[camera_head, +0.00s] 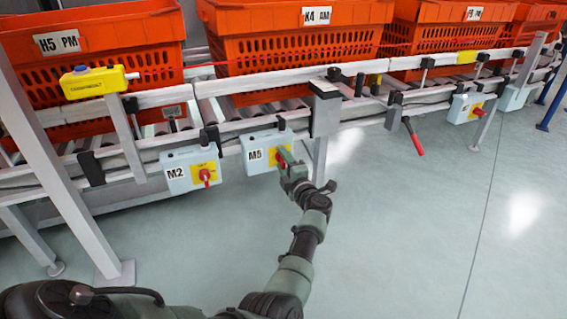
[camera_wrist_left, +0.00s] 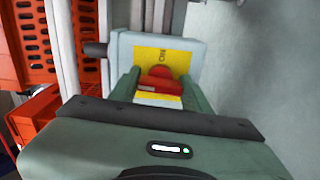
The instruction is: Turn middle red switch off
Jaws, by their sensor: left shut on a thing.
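The middle red switch (camera_wrist_left: 160,80) sits on a yellow plate on a light blue box marked M5 (camera_head: 256,154). My left gripper (camera_head: 284,158) is at the front of this box, with its fingers on either side of the red knob. In the left wrist view, the gripper (camera_wrist_left: 158,92) is shut on the knob, and the word on the yellow plate above the knob is partly seen. In the head view my gripper hides most of the knob. My right gripper is in neither view.
The M2 box (camera_head: 176,172) with its own red switch (camera_head: 206,175) is to the left. Another switch box (camera_head: 468,107) is further right. A red-handled lever (camera_head: 414,140) hangs from the conveyor. Orange totes (camera_head: 285,45) stand on the rollers. The floor in front is clear.

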